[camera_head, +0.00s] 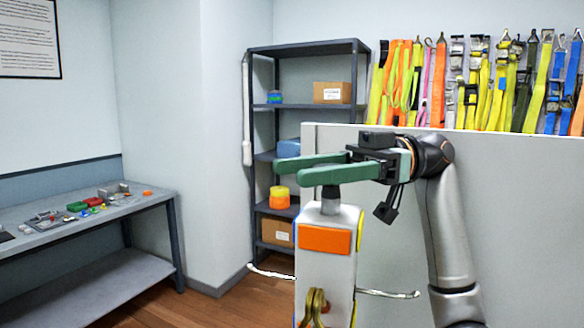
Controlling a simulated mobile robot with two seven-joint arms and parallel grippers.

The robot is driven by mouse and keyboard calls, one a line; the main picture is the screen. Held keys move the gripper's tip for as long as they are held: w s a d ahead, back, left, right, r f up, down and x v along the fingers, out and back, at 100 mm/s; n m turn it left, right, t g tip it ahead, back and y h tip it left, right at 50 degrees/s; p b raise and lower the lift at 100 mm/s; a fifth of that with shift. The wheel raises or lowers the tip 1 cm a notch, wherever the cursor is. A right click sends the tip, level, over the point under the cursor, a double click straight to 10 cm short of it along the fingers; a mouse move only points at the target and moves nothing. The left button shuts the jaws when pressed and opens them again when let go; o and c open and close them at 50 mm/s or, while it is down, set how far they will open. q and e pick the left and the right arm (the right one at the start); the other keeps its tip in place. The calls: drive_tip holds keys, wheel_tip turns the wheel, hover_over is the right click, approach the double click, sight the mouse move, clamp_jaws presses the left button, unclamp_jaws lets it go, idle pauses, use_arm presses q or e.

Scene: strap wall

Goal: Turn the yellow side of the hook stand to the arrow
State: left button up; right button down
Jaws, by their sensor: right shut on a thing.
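The hook stand (325,275) is an upright pale block at the lower middle. An orange panel (325,239) faces me, with a brass hook (317,305) below it. A thin yellow edge (358,235) shows on its right side and a blue edge on its left. Metal prongs stick out left and right. My right gripper (288,171) has green fingers pointing left above the stand. It is shut on the dark knob (329,200) on the stand's top; the fingers partly hide the knob. I see no arrow. My left gripper is not in view.
A pale partition (450,165) stands close behind the stand and my right arm. Colourful straps (480,80) hang on the wall beyond. A dark shelf (310,47) with boxes stands behind. A grey bench (130,205) with small parts is at the left; open floor lies between.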

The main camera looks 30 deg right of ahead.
drive_tip(key=shift+s+n+g, duration=0.1)
drive_tip(key=shift+n+g, duration=0.2)
drive_tip(key=shift+g, duration=0.1)
drive_tip(key=shift+c, duration=1)
unclamp_jaws()
drive_tip(key=shift+r, duration=0.1)
